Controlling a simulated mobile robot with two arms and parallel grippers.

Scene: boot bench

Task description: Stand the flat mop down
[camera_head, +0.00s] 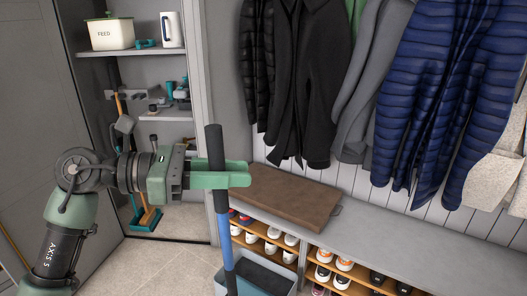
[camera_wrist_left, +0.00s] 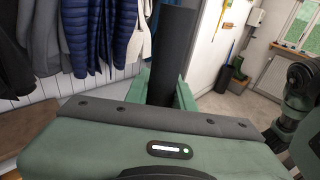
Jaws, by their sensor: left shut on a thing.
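The flat mop (camera_head: 221,215) shows as an upright pole with a dark grip on top and a blue shaft below. Its lower end runs out of the bottom of the head view, so its head and foot are not visible. My left gripper (camera_head: 238,173) is shut on the dark grip, in front of the bench. In the left wrist view the dark grip (camera_wrist_left: 174,50) stands between the green fingers, tilted only slightly.
A grey bin (camera_head: 291,284) stands beside the shaft. The bench (camera_head: 400,235) has a brown cushion (camera_head: 283,195) on it and shoes in cubbies below. Coats (camera_head: 445,90) hang above. An open cupboard at left holds a broom (camera_head: 148,216). Floor (camera_head: 165,262) is clear at left.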

